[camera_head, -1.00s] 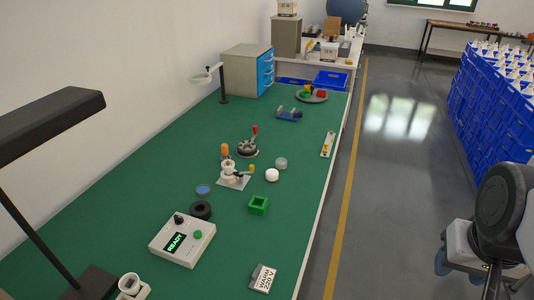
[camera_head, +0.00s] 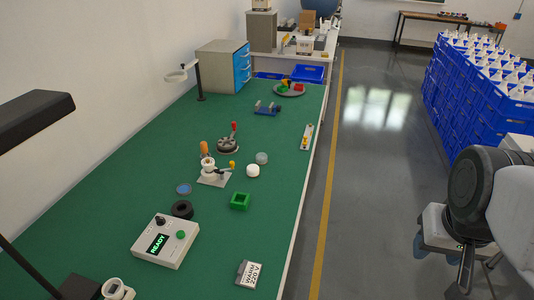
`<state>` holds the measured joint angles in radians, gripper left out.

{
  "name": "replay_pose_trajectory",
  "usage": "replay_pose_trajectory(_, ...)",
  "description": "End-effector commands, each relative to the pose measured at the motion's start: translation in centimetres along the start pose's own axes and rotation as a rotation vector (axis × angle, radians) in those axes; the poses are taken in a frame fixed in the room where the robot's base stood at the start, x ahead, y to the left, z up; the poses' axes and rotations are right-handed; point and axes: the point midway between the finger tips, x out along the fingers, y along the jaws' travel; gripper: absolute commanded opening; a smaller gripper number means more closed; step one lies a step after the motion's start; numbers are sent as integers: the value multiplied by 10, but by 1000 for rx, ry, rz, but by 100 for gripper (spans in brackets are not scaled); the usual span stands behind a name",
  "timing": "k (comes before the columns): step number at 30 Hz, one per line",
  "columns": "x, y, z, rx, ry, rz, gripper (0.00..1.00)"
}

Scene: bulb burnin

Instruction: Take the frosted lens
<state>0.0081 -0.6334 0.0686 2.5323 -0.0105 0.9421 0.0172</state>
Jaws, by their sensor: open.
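Small round parts lie on the green bench top. A pale, greyish, cloudy disc (camera_head: 262,158), which looks like the frosted lens, lies right of the bulb fixture. A solid white disc (camera_head: 253,170) lies just in front of it. A blue clear disc (camera_head: 184,188) lies farther left. My gripper (camera_head: 474,284) is at the lower right, off the bench and over the floor, well away from the discs. It is open and empty, partly cut off by the frame edge.
The white fixture (camera_head: 213,172) with an orange-handled part stands close left of the discs. A black ring (camera_head: 182,209), green block (camera_head: 240,201), READY box (camera_head: 165,242) and WARM 220 V block (camera_head: 250,274) lie nearer. Blue crates (camera_head: 470,95) stand right. The bench's right side is mostly clear.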

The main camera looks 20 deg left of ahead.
Motion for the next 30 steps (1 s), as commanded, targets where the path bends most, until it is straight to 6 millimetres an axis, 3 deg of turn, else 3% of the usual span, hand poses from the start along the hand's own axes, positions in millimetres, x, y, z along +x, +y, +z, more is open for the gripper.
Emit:
replay_pose_trajectory(9, 0, 0, 0, 0, 0, 0, 46)
replay_pose_trajectory(17, 0, 0, 0, 0, 0, 0, 84)
replay_pose_trajectory(30, -1, -2, -7, 14, -3, -2, 84)
